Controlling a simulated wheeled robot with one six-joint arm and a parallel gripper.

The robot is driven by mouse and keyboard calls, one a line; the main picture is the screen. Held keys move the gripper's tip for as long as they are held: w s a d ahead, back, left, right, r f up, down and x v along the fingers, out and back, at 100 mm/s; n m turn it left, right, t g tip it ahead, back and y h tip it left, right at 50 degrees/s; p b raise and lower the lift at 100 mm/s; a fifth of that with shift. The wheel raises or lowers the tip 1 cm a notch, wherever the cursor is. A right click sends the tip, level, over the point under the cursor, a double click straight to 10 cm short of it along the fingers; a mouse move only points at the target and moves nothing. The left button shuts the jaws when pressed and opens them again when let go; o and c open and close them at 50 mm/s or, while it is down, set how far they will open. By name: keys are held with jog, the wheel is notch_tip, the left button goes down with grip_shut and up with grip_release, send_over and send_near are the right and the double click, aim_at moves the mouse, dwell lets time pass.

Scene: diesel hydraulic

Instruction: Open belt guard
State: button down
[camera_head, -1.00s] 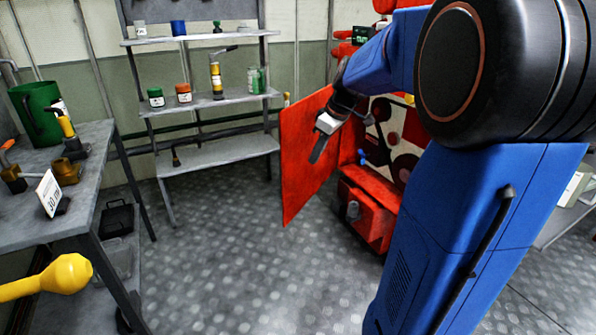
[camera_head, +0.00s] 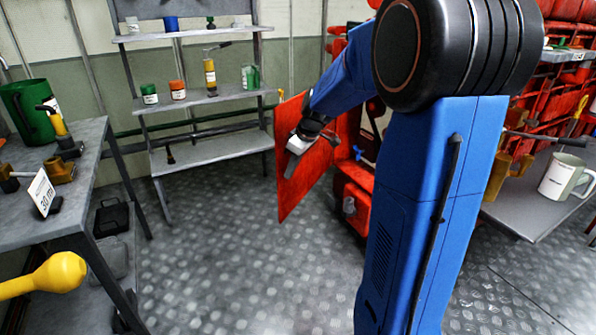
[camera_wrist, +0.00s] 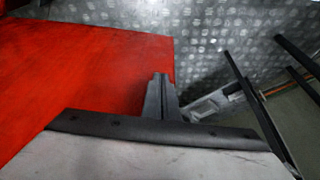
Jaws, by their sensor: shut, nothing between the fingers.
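The belt guard (camera_head: 289,188) is a flat red panel that stands swung out from the red machine (camera_head: 355,205) in the head view. My gripper (camera_head: 291,163) is shut and empty, in front of the panel's face and pointing down. In the wrist view the red panel (camera_wrist: 90,65) fills the left side, and my shut fingers (camera_wrist: 160,92) are at its right edge. I cannot tell whether they touch it. My arm hides most of the machine's opening.
Grey shelves (camera_head: 205,150) stand behind. A table (camera_head: 525,200) with a white mug (camera_head: 565,176) is at the right. Metal floor between is clear.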

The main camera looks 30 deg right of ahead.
jog(key=shift+w+a, duration=0.2)
dwell(0.3)
jog(key=w+a+m+h, duration=0.1)
jog(key=w+a+m, duration=0.2)
jog(key=w, duration=1)
jog(key=w+a+m+h, duration=0.1)
jog(key=w+a+m, duration=0.3)
jog(key=w, duration=1)
jog(key=shift+w+a+t+h, duration=0.15)
jog(key=shift+a+t+h, duration=0.15)
jog(key=shift+a, duration=0.25)
